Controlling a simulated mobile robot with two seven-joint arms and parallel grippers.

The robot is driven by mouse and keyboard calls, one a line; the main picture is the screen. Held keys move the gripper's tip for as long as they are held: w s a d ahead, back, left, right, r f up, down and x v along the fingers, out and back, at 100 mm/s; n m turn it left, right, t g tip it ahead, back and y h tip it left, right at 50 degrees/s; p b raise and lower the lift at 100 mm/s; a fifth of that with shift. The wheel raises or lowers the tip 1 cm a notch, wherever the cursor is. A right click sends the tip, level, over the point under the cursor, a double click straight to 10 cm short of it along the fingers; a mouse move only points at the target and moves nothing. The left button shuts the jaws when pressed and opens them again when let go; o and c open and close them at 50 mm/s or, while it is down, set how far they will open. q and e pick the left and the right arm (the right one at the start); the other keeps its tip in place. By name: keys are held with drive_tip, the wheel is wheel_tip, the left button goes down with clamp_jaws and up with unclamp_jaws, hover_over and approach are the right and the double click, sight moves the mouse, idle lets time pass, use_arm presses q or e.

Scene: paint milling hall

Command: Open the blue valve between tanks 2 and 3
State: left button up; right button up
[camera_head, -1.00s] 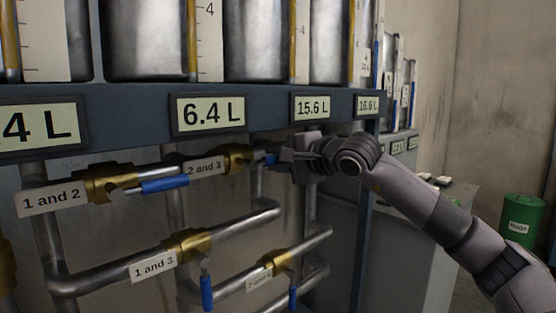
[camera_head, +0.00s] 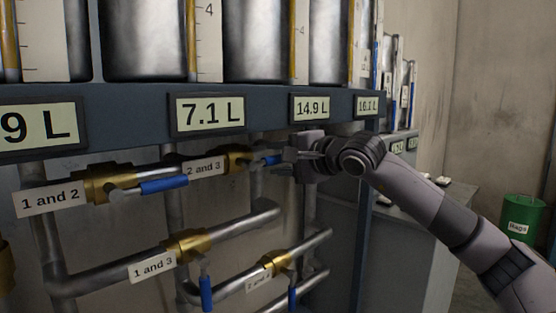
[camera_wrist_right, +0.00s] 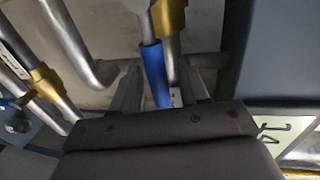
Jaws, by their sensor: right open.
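The valve labelled "2 and 3" (camera_head: 205,167) has a brass body (camera_head: 238,159) on the upper pipe. Its blue handle (camera_head: 270,160) points right, roughly along the pipe. My right gripper (camera_head: 283,164) is at the handle's free end with its fingers apart. In the right wrist view the blue handle (camera_wrist_right: 153,70) lies between the two open fingers, with gaps at its sides; its far end is partly hidden by the gripper body. The display under one tank (camera_head: 209,114) reads 7.1 L and the one to its right (camera_head: 310,107) reads 14.9 L. My left gripper is not in view.
The "1 and 2" valve (camera_head: 110,184) has its blue handle along the pipe. The "1 and 3" valve (camera_head: 188,245) below has its handle hanging down, as does another lower valve (camera_head: 275,263). A dark blue beam (camera_head: 270,108) runs just above my gripper. A green bin (camera_head: 522,218) stands far right.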

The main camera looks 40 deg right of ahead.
drive_tip(key=b+v, duration=0.2)
drive_tip(key=v, duration=0.4)
drive_tip(key=shift+s, duration=0.2)
drive_tip(key=shift+r, duration=0.1)
